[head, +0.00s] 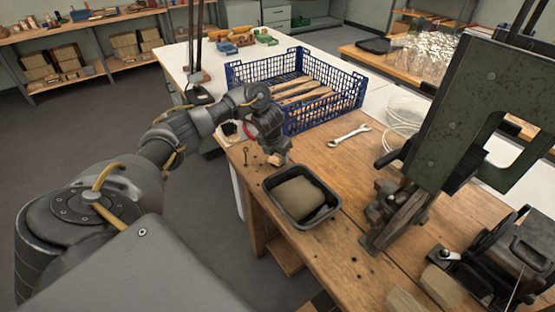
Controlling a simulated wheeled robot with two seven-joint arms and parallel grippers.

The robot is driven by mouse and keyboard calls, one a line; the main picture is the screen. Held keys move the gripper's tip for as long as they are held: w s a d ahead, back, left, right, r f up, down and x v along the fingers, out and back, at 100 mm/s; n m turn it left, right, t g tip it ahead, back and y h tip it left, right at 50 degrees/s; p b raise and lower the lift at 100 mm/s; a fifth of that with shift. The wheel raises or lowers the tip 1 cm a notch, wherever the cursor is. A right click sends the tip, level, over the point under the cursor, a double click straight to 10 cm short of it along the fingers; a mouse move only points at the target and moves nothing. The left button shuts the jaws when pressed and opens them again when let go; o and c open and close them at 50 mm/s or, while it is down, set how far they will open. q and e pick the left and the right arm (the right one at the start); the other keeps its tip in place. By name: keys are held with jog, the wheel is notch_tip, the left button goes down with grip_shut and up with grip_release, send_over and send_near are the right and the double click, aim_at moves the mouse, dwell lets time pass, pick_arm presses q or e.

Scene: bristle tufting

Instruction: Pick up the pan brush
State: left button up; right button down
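My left gripper (275,157) points down over the wooden bench, in front of the blue crate and just behind the black tray. A small tan wooden piece (276,159) shows at its fingertips. It may be part of the pan brush, but I cannot tell. I also cannot tell whether the fingers are closed on it or only around it. A small dark and cream item (229,129) lies at the bench's left edge, partly behind my arm; it is too small to name. My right gripper is not in view.
A blue crate (345,107) holds several wooden pieces. A black tray (325,222) holds a tan mass. A wrench (350,133) lies right of my gripper. A green machine (447,120) stands at the right. Bare bench (345,172) lies between gripper and machine.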

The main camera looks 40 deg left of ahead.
pick_arm(q)
jog(key=c, duration=0.4)
jog(key=shift+r, duration=0.1)
jog(key=shift+r, duration=0.3)
notch_tip(320, 180, up, 3)
jog(key=shift+w, duration=0.1)
jog(key=s+d+r+p, duration=0.5)
jog(key=s+r, duration=0.4)
jog(key=s, duration=0.3)
jog(key=shift+s+d+p, duration=0.3)
jog(key=shift+d+p, duration=0.1)
jog(key=shift+d, duration=0.4)
jog(key=shift+r, duration=0.1)
